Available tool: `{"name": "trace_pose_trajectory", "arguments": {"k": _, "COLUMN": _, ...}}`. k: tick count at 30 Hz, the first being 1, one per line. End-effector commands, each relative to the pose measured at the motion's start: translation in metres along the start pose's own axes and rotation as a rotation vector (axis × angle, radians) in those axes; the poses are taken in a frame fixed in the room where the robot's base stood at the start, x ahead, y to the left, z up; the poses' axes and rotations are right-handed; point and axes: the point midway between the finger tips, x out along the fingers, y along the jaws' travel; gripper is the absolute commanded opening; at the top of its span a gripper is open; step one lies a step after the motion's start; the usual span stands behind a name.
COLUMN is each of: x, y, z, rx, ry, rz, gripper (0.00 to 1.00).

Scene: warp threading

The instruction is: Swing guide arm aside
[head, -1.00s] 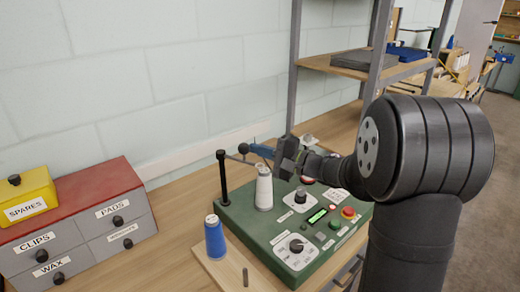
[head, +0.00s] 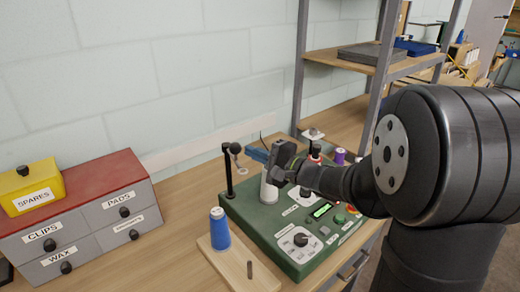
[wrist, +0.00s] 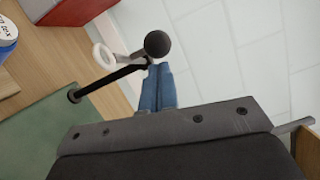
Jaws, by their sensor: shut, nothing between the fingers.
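The guide arm's black post (head: 229,175) stands upright at the back left of the green machine base (head: 312,262). A round black knob (head: 236,148) shows near the post top; in the wrist view the knob (wrist: 157,44) is just beyond my fingertips. A pale ring (wrist: 103,55) hangs from the guide arm, left of the knob. My gripper (head: 256,154) has blue fingers, shut and empty, close to the knob's right; in the wrist view its fingers (wrist: 156,88) meet or nearly meet the arm; contact is unclear. The white cone (head: 268,188) stands below my gripper.
A blue spool (head: 219,230) stands on a wooden board (head: 232,268) in front of the post. A control panel with knobs and buttons is right of the cone. Drawers (head: 90,215) stand at left. A wall is behind, with shelves (head: 350,62) at right.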

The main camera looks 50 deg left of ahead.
Motion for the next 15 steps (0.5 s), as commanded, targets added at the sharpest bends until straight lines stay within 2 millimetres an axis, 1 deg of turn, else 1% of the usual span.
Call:
{"name": "trace_pose_trajectory", "arguments": {"k": 6, "x": 0.003, "y": 0.002, "z": 0.011, "rx": 0.0, "ry": -0.001, "rz": 0.0, "gripper": 0.0}}
{"name": "trace_pose_trajectory", "arguments": {"k": 15, "x": 0.005, "y": 0.003, "z": 0.017, "rx": 0.0, "ry": -0.006, "rz": 0.0, "gripper": 0.0}}
